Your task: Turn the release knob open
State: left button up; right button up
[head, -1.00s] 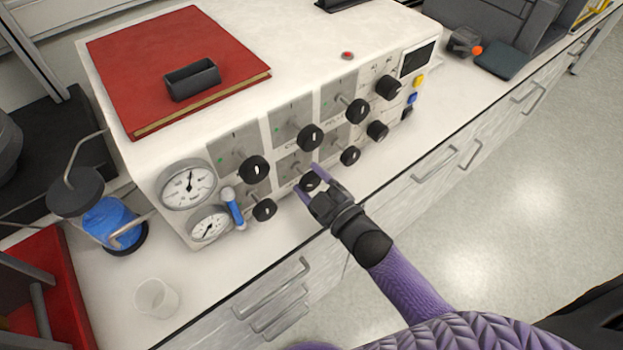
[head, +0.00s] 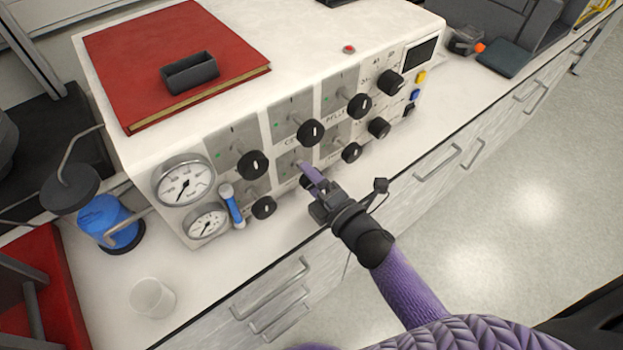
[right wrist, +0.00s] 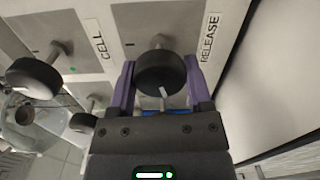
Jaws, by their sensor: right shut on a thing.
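The release knob (right wrist: 160,72) is a black round knob with a white mark, on a grey plate beside the printed word RELEASE in the right wrist view. My right gripper (right wrist: 160,85) has its two purple fingers on either side of the knob, shut on it. In the head view the right gripper (head: 311,185) is at the lower row of the panel and hides most of the knob, whose dark edge (head: 305,181) shows at its left. The knob's white mark points nearly straight down in the wrist view. My left gripper is not in view.
Other black knobs sit close around, such as one above (head: 310,132) and one to the right (head: 351,152). A glass beaker (head: 152,298) stands on the counter; the counter's front edge lies below.

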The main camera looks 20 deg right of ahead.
jog(key=shift+f+n+b, duration=0.1)
jog(key=shift+n+b, duration=0.3)
jog(key=shift+n, duration=1.1)
jog(key=o, duration=1.3)
jog(key=shift+s, duration=0.1)
jog(key=v, duration=0.9)
jog(key=shift+s+d, duration=0.15)
jog(key=shift+s, duration=0.2)
